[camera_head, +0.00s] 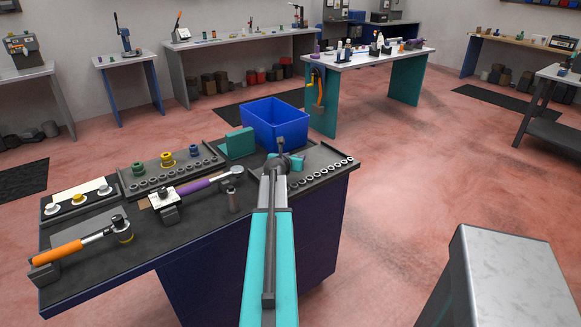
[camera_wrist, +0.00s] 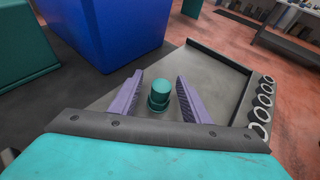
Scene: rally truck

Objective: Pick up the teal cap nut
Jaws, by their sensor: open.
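The teal cap nut (camera_wrist: 158,90) stands upright on the dark worktop, a narrow round top over a wider base. In the wrist view it sits between the two purple fingers of my gripper (camera_wrist: 159,84). The fingers are open, with a gap on either side of the nut. In the head view my gripper (camera_head: 284,160) is over the right part of the bench, and I cannot make out the nut there behind my arm.
A blue bin (camera_head: 275,122) and a teal block (camera_head: 237,143) stand just behind. A raised tray edge with a row of metal sockets (camera_head: 322,173) lies to the right. A purple-handled tool (camera_head: 200,185) and an orange-handled wrench (camera_head: 62,252) lie to the left.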

